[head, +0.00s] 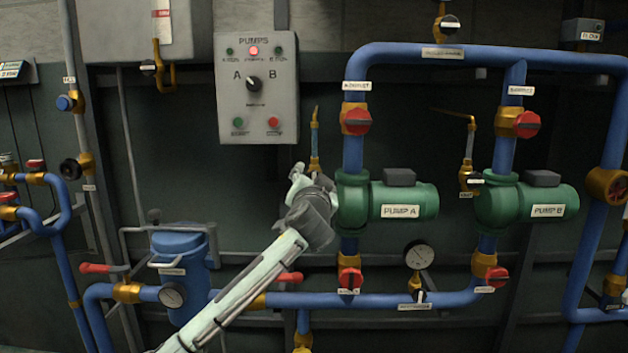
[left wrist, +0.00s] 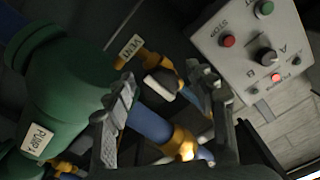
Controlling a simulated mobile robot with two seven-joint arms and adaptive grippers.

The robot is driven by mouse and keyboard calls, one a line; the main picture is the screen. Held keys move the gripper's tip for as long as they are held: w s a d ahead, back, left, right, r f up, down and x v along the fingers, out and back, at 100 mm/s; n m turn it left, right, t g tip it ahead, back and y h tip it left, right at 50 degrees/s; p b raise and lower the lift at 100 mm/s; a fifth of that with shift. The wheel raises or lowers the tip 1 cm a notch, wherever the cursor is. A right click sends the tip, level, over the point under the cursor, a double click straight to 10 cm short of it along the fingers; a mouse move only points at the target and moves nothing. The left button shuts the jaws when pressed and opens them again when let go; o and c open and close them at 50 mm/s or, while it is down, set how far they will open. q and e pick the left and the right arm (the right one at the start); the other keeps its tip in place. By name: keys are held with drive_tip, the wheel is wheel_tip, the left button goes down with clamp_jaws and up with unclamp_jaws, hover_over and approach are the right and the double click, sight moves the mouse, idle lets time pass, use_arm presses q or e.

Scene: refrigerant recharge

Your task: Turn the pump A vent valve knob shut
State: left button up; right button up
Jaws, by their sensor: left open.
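The pump A vent valve knob (left wrist: 163,83) is dark with a pale bar across its face. In the left wrist view it sits beside the VENT label (left wrist: 131,47) on a brass fitting, between my open left fingers (left wrist: 160,95); I cannot tell whether either finger touches it. In the head view my left gripper (head: 309,190) is at the left side of green pump A (head: 352,205) and hides the knob. Only the vent's upper brass and thin blue pipe (head: 315,140) shows above the gripper. My right gripper is not in view.
The PUMPS control box (head: 256,110) hangs above and left of the gripper, with a lit red lamp. Blue pipes with red-handled valves run around the pump. Pump B (head: 525,205) stands to the right. A blue strainer vessel (head: 181,250) is at lower left.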

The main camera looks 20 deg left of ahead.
use_arm(q)
drive_tip(key=c, duration=1.2)
drive_tip(key=shift+m, duration=0.3)
drive_tip(key=m, duration=0.8)
drive_tip(key=shift+m, duration=0.4)
drive_tip(key=m, duration=0.4)
drive_tip(key=shift+m, duration=2.2)
